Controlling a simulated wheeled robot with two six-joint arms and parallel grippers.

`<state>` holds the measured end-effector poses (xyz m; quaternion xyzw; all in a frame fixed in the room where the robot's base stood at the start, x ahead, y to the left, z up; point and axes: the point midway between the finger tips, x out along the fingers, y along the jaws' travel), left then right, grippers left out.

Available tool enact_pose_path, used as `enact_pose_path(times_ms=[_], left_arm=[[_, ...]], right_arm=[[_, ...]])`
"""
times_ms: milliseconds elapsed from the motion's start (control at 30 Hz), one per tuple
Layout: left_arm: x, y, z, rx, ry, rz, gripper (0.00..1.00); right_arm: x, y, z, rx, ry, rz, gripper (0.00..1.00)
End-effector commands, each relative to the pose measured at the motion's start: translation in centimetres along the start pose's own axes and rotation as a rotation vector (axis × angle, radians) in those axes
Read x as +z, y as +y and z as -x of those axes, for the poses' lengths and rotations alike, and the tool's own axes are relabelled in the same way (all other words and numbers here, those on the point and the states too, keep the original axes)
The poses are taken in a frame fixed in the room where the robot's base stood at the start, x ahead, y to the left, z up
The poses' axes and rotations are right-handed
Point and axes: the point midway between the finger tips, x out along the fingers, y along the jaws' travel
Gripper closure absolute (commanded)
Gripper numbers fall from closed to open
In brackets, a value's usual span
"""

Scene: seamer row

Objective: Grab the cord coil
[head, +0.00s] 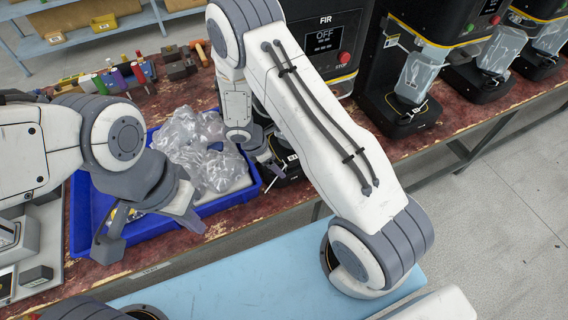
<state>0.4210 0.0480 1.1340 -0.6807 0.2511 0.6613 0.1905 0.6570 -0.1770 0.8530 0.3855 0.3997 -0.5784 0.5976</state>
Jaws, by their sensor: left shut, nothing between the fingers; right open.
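I cannot make out a cord coil for certain in the head view; my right arm covers part of the bench and may hide it. My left gripper (108,240) hangs over the front left part of the blue tray, shut and empty. My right gripper (268,160) points down at the right edge of the tray, beside the clear bags. It is open, and its fingers are partly hidden by my own arm. A thin white piece (272,183) shows just below it; I cannot tell what it is.
The blue tray (78,215) holds a heap of clear plastic bags (195,145). Black seaming machines (405,105) line the bench (440,118) to the right. Coloured-handled tools (120,78) stand behind the tray. A grey device (22,240) sits at the left. A light blue surface (240,285) lies in front.

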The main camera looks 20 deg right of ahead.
Motion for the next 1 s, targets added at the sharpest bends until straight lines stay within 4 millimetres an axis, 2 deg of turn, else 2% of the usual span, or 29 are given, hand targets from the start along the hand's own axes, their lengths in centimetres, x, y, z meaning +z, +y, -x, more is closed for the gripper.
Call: enact_pose_path(times_ms=[133,367,467,500,600,1000], left_arm=[[0.00,0.01,0.10,0.000,0.000,0.000,1.00],[0.00,0.01,0.08,0.000,0.000,0.000,1.00],[0.00,0.01,0.08,0.000,0.000,0.000,1.00],[0.00,0.01,0.08,0.000,0.000,0.000,1.00],[0.00,0.01,0.08,0.000,0.000,0.000,1.00],[0.00,0.00,-0.04,0.000,0.000,0.000,1.00]], right_arm=[[-0.01,-0.01,-1.31,0.000,0.000,0.001,0.15],[-0.03,0.02,-1.45,0.001,0.001,0.000,0.15],[-0.03,0.02,-1.43,0.001,0.001,0.000,0.49],[-0.03,0.02,-1.43,0.001,0.001,0.000,0.65],[-0.03,0.03,-1.41,0.001,0.001,0.000,1.00],[0.13,0.12,-0.98,0.004,0.000,-0.001,1.00]])
